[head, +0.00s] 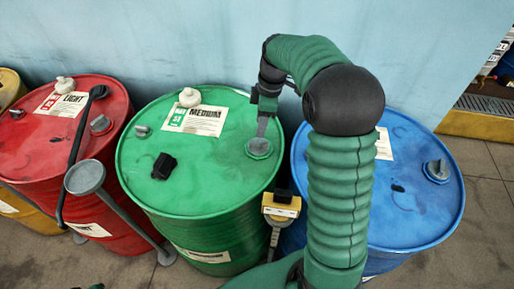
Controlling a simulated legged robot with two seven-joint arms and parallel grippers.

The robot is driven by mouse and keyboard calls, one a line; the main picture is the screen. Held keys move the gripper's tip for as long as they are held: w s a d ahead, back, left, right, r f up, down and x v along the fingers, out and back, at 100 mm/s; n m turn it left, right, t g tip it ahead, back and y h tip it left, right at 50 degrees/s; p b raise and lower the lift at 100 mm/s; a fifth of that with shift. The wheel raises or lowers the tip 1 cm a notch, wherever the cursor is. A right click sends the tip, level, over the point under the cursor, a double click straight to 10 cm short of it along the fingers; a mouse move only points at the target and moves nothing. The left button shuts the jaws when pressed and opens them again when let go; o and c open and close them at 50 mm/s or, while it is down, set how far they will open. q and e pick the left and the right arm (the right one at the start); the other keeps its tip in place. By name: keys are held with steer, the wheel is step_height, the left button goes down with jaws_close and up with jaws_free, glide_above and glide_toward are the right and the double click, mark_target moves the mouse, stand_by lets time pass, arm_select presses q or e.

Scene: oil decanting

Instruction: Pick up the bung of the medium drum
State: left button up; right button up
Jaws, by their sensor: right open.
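The green medium drum (185,215) stands in the middle, with a MEDIUM label on its lid. A grey-green bung (258,150) sits at the right side of the lid. My right gripper (262,130) points down from above, its fingertips at this bung and partly covering it. It is open; I cannot tell whether the fingers touch the bung. A smaller grey bung (142,131) sits at the lid's left edge. My left gripper is not in view.
A red drum (40,150) stands left and a blue drum (415,210) right. A grey funnel-like tool (85,178) leans by the red drum. A white knob (190,97) and a black object (163,166) are on the green lid. A yellow device (281,205) hangs between drums.

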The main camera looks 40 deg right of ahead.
mark_target(259, 141)
steer(key=f, duration=0.8)
steer(key=shift+w+d, duration=0.1)
steer(key=shift+w, duration=0.1)
steer(key=shift+w+f, duration=0.1)
steer(key=shift+a, duration=0.3)
steer(key=shift+c, duration=0.3)
steer(key=shift+c, duration=1.1)
steer(key=shift+d, duration=0.15)
jaws_close()
